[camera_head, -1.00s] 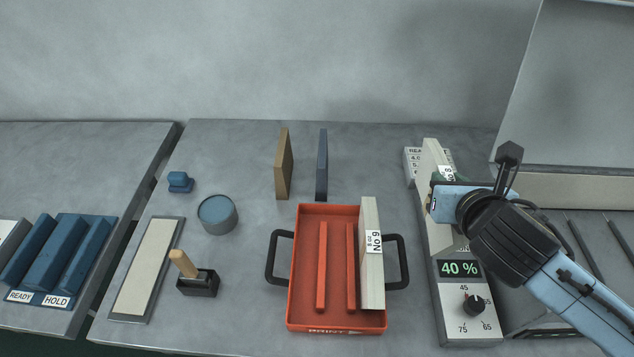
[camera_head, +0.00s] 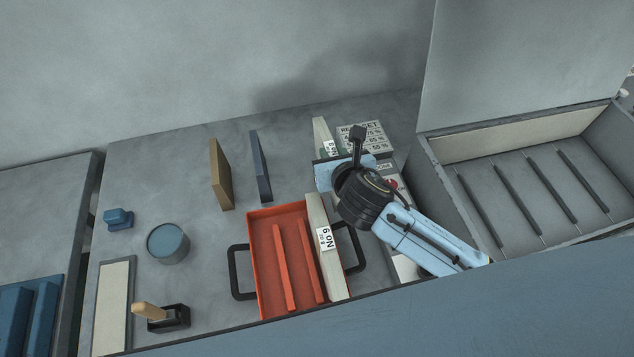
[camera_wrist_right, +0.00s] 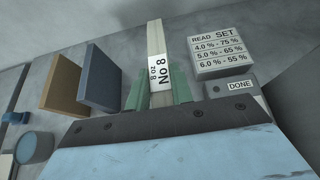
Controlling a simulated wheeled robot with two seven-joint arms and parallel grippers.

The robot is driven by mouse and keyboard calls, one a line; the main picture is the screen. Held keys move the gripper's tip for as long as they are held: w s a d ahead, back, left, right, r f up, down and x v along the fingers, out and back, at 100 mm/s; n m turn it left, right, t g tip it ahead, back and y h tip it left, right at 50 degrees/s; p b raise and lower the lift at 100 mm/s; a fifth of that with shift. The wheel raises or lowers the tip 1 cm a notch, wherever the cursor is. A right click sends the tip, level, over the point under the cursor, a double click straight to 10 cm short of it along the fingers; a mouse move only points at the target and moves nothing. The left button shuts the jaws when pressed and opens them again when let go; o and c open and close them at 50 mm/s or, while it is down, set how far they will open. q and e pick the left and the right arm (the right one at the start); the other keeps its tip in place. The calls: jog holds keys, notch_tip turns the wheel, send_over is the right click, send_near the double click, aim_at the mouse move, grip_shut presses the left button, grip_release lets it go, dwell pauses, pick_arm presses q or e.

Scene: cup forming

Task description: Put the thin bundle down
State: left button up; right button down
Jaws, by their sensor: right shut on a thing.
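My right gripper (camera_head: 328,160) is shut on a pale bundle with a white "8 oz No 8" label (camera_head: 331,147), at the back of the table left of the sign. In the right wrist view, the No 8 bundle (camera_wrist_right: 156,38) stands between the green finger pads of the gripper (camera_wrist_right: 160,98). Its lower part is hidden, so I cannot tell if it touches the table. A second pale bundle, labelled No 9 (camera_head: 318,215), lies along the right side of the red tray (camera_head: 263,295). My left gripper is not in view.
A brown board (camera_head: 219,175) and a dark blue board (camera_head: 260,167) stand upright to the left. A READ/SET sign (camera_head: 368,138) stands right of the bundle. An open box with several dark rods (camera_head: 530,190) is at right. A round blue-topped tin (camera_head: 167,243) stands at left.

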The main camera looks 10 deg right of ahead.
jog(key=shift+f+b, duration=0.6)
jog(key=shift+f, duration=2.3)
jog(key=c, duration=1.2)
grip_release()
jog(key=shift+f, duration=0.1)
jog(key=shift+c, duration=0.2)
